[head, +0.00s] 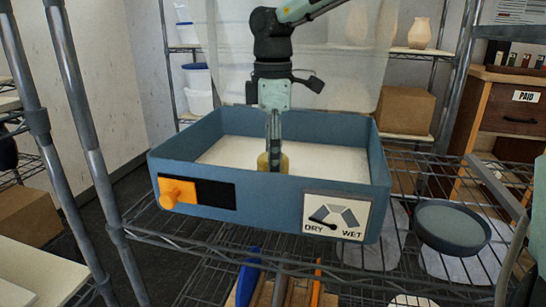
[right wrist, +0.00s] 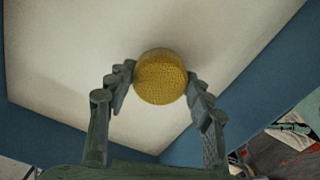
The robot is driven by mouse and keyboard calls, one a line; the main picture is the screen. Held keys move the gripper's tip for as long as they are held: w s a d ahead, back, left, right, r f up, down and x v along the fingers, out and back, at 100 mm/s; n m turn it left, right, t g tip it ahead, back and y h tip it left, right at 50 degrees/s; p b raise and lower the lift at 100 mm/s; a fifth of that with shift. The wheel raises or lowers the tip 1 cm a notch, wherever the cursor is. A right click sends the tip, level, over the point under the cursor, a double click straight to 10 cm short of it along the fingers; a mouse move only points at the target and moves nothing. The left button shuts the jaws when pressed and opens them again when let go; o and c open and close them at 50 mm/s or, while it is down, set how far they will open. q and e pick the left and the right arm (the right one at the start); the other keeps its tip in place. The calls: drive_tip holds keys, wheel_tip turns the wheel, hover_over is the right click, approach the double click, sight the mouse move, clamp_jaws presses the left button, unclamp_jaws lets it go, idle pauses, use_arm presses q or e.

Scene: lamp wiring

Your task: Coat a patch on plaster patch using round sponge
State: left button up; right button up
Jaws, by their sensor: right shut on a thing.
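The white plaster patch (head: 225,154) lies inside a blue open-topped box (head: 250,196). It fills most of the right wrist view (right wrist: 60,70). My right gripper (head: 273,150) reaches down into the box from above. In the right wrist view the fingers (right wrist: 160,85) are shut on the sides of the round yellow sponge (right wrist: 160,78). The sponge (head: 284,162) is partly hidden by the fingers and the box's front wall in the head view. It is over the plaster; I cannot tell whether it touches. My left gripper is not in view.
The box front has an orange knob (head: 178,193), a black panel (head: 215,194) and a DRY/WET gauge (head: 337,216). The box stands on a wire shelf (head: 190,236). A round grey-blue dish (head: 452,227) is to its right. Metal posts (head: 85,130) stand at left.

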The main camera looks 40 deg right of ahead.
drive_tip(key=shift+f+b, duration=0.45)
drive_tip(key=shift+f, duration=0.05)
